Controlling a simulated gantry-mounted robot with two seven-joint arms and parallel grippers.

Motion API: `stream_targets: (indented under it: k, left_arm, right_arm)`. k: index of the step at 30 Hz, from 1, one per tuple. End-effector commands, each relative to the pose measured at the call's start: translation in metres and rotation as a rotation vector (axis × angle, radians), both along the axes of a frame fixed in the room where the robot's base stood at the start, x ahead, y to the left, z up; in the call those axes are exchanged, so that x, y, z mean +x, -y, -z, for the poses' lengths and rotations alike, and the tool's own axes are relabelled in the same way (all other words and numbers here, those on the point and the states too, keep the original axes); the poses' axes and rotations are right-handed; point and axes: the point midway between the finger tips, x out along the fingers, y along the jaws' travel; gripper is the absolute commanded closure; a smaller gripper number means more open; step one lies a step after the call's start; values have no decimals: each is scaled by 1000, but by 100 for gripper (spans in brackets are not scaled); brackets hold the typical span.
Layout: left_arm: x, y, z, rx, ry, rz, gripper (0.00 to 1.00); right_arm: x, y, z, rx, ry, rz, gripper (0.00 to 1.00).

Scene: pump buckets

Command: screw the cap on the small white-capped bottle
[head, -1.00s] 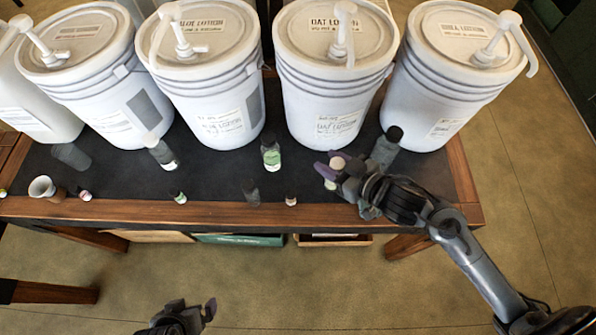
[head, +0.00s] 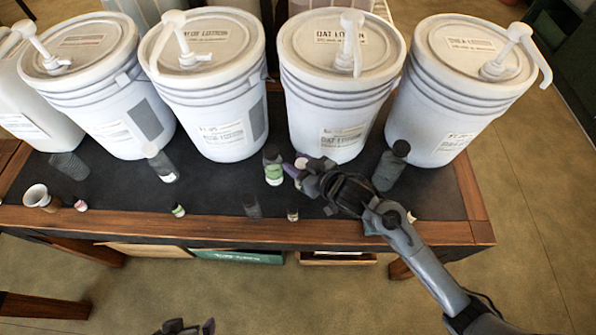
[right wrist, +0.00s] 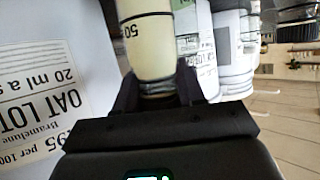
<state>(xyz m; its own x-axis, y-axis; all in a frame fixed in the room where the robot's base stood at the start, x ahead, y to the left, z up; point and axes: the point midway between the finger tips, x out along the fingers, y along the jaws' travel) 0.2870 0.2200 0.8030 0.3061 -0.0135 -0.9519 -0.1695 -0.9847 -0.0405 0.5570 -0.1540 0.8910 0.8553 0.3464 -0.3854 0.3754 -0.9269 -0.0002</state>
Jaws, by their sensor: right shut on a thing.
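My right gripper (head: 303,168) is over the table in front of the oat lotion bucket, just right of a small green-labelled bottle (head: 273,173). In the right wrist view its fingers (right wrist: 155,90) are shut on a cream cylindrical thing (right wrist: 148,45) with a black line and the marking 50. The cylinder's far end is out of that view. A grey bottle with a white top (head: 160,163) stands left of middle. A tiny bottle (head: 292,214) stands near the front edge; its cap is too small to judge. My left gripper (head: 190,327) is cut off at the bottom edge.
Several white pump buckets (head: 340,105) line the table's back. A dark bottle (head: 391,166) stands right of my right gripper. A small cup (head: 38,197) and tiny bottles stand along the front.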

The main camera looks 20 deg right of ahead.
Motion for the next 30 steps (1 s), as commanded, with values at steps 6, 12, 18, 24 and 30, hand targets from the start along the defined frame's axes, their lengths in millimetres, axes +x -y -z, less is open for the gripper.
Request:
stream_targets:
  k: [6, 12, 18, 24, 30]
  left_arm:
    - [0, 0, 1, 0, 0, 0, 0]
    - [0, 1, 9, -5, -1, -3, 0]
    - [0, 3, 12, -13, -1, -8, 0]
    - [0, 3, 11, -14, 0, -9, 0]
    - [0, 3, 11, -11, -1, -7, 0]
  right_arm:
    - [0, 0, 3, 1, 0, 0, 100]
    - [-1, 0, 27, 1, -3, 1, 100]
    - [0, 0, 41, 1, 0, 0, 100]
    - [0, 0, 40, 0, 1, 0, 100]
    - [-1, 0, 43, 0, 0, 0, 58]
